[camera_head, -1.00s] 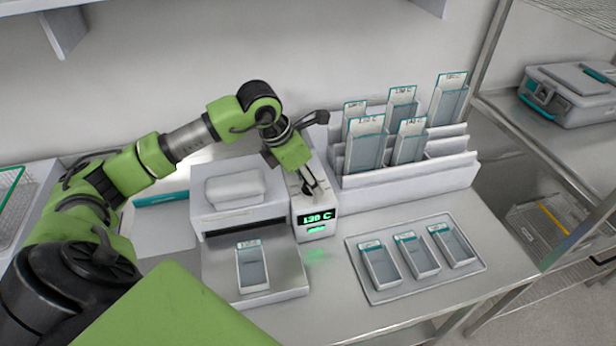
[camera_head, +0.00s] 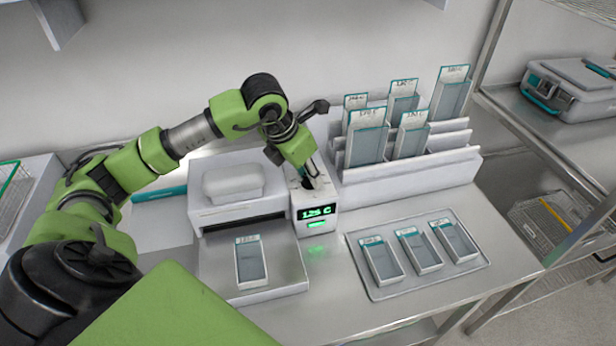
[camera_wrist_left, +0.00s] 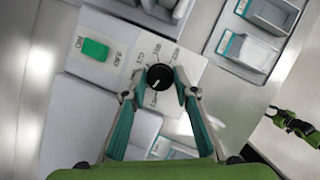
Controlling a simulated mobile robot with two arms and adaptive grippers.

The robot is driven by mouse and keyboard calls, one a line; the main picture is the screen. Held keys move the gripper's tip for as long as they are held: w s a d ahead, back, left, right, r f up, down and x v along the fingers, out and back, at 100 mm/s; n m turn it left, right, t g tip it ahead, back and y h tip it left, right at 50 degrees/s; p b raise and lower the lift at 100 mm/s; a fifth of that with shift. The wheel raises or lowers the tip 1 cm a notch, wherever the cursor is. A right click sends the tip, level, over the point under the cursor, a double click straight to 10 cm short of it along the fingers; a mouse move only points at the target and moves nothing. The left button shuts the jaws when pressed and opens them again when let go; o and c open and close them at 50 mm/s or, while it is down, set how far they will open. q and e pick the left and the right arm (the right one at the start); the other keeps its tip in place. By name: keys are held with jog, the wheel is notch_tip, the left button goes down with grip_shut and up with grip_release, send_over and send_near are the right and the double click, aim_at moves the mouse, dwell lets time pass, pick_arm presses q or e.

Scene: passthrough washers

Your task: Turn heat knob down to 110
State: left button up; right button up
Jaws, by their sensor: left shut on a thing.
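The heat knob (camera_wrist_left: 159,76) is a black round dial on the white top of the control box (camera_head: 316,222). In the wrist view a dial scale is printed around it. The box's display (camera_head: 315,211) glows green and appears to read 125 C. My left gripper (camera_wrist_left: 159,92) is shut on the knob, one finger on each side of it. In the head view my left gripper (camera_head: 310,184) comes down on the box from above and largely hides the knob. A small green and black arm part (camera_wrist_left: 296,126) shows at the right of the wrist view; I cannot make out a gripper there.
A green switch (camera_wrist_left: 95,49) marked ON and OFF sits beside the knob. A white machine (camera_head: 232,190) holding one slide container (camera_head: 251,264) stands left of the box. A rack (camera_head: 408,180) of labelled containers stands right, behind a tray (camera_head: 385,292) with three containers.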

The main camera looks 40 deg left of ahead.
pick_arm(q)
jog(key=n+y+b, duration=0.1)
jog(key=n+b, duration=0.1)
jog(key=n, duration=0.1)
jog(key=shift+d, duration=0.1)
jog(key=shift+n+y+b, duration=0.45)
jog(key=shift+n+y, duration=0.05)
jog(key=shift+n, duration=0.6)
jog(key=o, duration=1.1)
jog(key=shift+r, duration=0.2)
jog(key=v, duration=1.1)
jog(key=shift+s+r, duration=0.25)
